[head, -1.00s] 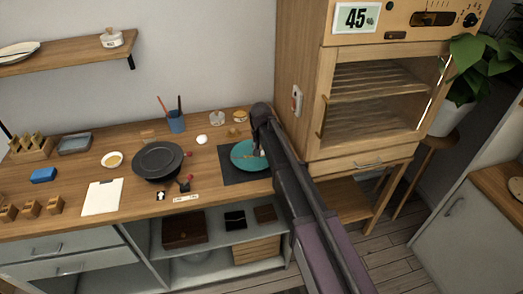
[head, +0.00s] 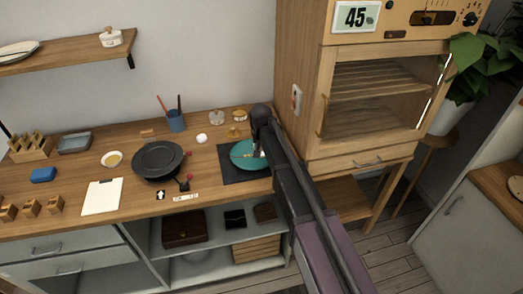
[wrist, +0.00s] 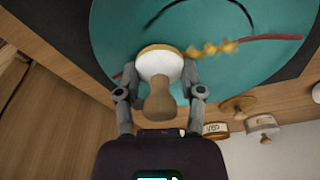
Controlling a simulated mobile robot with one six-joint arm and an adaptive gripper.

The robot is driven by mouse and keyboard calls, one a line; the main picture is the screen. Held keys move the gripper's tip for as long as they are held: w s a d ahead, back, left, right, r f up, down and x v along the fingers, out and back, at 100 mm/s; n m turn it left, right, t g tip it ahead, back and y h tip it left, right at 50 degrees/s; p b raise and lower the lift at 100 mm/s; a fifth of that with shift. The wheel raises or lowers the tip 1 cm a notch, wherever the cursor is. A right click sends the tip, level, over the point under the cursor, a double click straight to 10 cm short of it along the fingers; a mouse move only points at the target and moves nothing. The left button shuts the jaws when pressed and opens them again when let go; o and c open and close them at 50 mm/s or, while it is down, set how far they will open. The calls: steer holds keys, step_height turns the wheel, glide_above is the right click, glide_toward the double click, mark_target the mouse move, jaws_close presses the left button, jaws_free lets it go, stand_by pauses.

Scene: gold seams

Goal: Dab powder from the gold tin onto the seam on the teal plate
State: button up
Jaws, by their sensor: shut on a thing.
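The teal plate (wrist: 125,35) lies on a dark mat (head: 231,172) at the right end of the counter; it also shows in the head view (head: 241,151). In the wrist view my gripper (wrist: 160,88) is shut on a dabber (wrist: 160,65) with a wooden handle and a pale, gold-edged pad. The pad is over the plate at the seam; I cannot tell whether it touches. The seam (wrist: 275,38) is a red line, with gold clumps (wrist: 212,48) along it just right of the pad. Small tins (head: 239,115) stand behind the plate; I cannot tell which is the gold one.
Left of the plate are a dark round plate (head: 158,159), a small dish with yellow contents (head: 112,159), a white sheet (head: 102,196) and a blue cup with sticks (head: 176,122). A wooden cabinet (head: 310,90) stands close on the right of the counter.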

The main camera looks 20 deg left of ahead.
mark_target(248, 156)
steer(key=shift+a, duration=0.15)
steer(key=shift+w+a, duration=0.2)
steer(key=shift+a, duration=0.5)
steer(key=shift+s, duration=0.1)
steer(key=shift+s+a, duration=0.25)
steer(key=shift+s, duration=0.5)
steer(key=shift+a, duration=0.15)
steer(key=shift+w+a, duration=0.25)
steer(key=shift+a, duration=0.5)
steer(key=shift+s, duration=0.15)
steer(key=shift+s+a, duration=0.35)
steer(key=shift+s, duration=0.3)
